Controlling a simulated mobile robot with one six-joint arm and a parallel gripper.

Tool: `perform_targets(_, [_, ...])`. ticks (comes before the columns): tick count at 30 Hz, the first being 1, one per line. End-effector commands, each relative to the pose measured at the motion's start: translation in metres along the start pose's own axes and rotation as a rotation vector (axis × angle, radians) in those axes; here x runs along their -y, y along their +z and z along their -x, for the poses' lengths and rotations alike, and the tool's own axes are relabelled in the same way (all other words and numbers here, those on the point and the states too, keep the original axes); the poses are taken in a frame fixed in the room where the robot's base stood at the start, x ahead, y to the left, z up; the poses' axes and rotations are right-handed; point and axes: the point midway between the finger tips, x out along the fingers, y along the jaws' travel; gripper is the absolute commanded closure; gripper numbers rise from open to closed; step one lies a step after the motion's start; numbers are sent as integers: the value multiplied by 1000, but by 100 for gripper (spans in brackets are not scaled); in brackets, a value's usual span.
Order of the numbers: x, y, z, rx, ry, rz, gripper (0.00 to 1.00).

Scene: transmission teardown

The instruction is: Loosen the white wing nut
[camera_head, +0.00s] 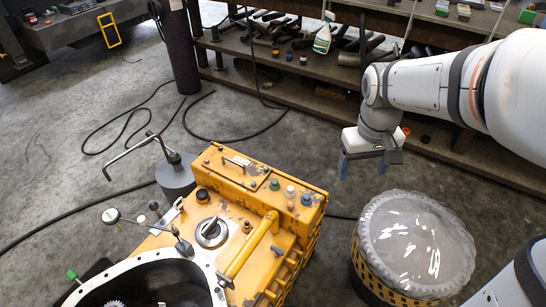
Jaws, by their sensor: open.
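The yellow machine housing (262,240) stands at the lower middle of the view. On its raised top box sit small coloured knobs in a row: a green one, a white one and a blue one. The white one (290,191) looks like the white wing nut, but it is too small to make out wings. My gripper (363,166) points down, open and empty, up and to the right of the white nut in the picture. It is apart from the housing.
A drum (415,240) with a plastic-wrapped top stands right of the housing. A dial gauge (111,215) and a bent-rod stand (175,173) are at the left. A wooden shelf (290,90) with tools runs behind. Black cables cross the floor.

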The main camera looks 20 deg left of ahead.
Motion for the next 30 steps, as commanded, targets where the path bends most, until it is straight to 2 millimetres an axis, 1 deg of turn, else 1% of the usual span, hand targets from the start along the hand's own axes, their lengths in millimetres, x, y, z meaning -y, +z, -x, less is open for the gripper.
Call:
perform_targets(1, [14,-21,-29,28,2,61,27])
perform_targets(2, [21,-32,-39,42,3,93,27])
perform_targets(3, [32,-46,-53,60,5,135,27])
perform_targets(5, [48,-66,-76,86,9,199,27])
perform_targets(6, [61,-78,-91,105,13,242,27])
perform_targets(8, [80,-96,-117,131,19,306,27])
perform_targets(9, [94,-107,-134,149,23,349,27])
perform_targets(11, [117,-122,-162,175,30,412,27])
perform_targets(12, [133,-130,-181,194,35,455,27])
perform_targets(14, [157,-141,-211,220,44,518,27])
perform_targets(15, [173,-148,-232,238,50,561,27])
perform_targets(17, [198,-155,-263,264,60,622,27])
perform_targets(18, [214,-158,-283,281,66,661,27])
perform_targets(20, [237,-162,-312,303,76,716,27])
perform_targets(21, [250,-162,-329,317,83,748,27])
perform_targets(24, [278,-162,-365,345,96,816,27])
perform_targets(27, [296,-160,-388,364,106,859,27])
perform_targets(30, [304,-159,-400,374,111,881,27])
